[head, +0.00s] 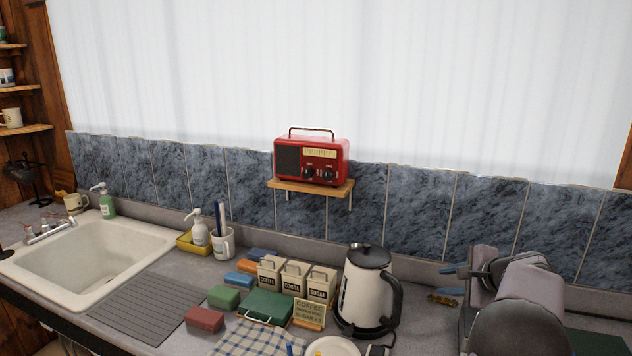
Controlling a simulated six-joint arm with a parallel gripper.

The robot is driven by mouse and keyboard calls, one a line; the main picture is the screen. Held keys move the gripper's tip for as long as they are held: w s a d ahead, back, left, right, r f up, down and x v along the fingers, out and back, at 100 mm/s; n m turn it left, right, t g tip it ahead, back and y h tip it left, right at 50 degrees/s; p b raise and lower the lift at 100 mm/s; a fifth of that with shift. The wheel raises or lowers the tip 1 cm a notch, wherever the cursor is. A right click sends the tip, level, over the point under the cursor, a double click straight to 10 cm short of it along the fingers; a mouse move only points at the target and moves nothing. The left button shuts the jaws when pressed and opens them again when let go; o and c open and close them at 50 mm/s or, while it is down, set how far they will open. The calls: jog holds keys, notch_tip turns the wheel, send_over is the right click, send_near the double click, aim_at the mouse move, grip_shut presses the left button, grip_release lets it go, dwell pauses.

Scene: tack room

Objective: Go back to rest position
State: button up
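My arm (515,300), in mauve and dark grey, is folded at the lower right of the head view, over the right part of the counter. Blue-grey pieces (455,270) stick out to its left, close to the tiled wall. I cannot tell whether they are my gripper's fingers or something lying on the counter. The arm's own links hide much of that area. No object is clearly seen held.
A white and black kettle (366,290) stands left of my arm, with a small brass item (443,299) between them. Canisters (294,279), a green box (266,308) and sponges (224,296) crowd the middle. A red radio (311,158) sits on a wall shelf. The sink (92,255) is left.

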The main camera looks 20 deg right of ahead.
jog(key=s+a+n+g+y+p, duration=0.3)
jog(key=a+n, duration=0.7)
jog(key=a, duration=1.3)
jog(key=s+a+f+n+g+b, duration=0.3)
jog(key=s+a+f+n+b, duration=0.2)
jog(key=a+f, duration=0.5)
jog(key=s+a+f+n+g+h+b, duration=0.1)
jog(key=s+a+f+n+g+b, duration=0.3)
jog(key=s+a+f+n, duration=0.5)
notch_tip(320, 180, down, 2)
jog(key=shift+s+a+f+h+b, duration=0.3)
jog(key=shift+s+a, duration=0.25)
jog(key=shift+a, duration=0.35)
jog(key=shift+r, duration=0.1)
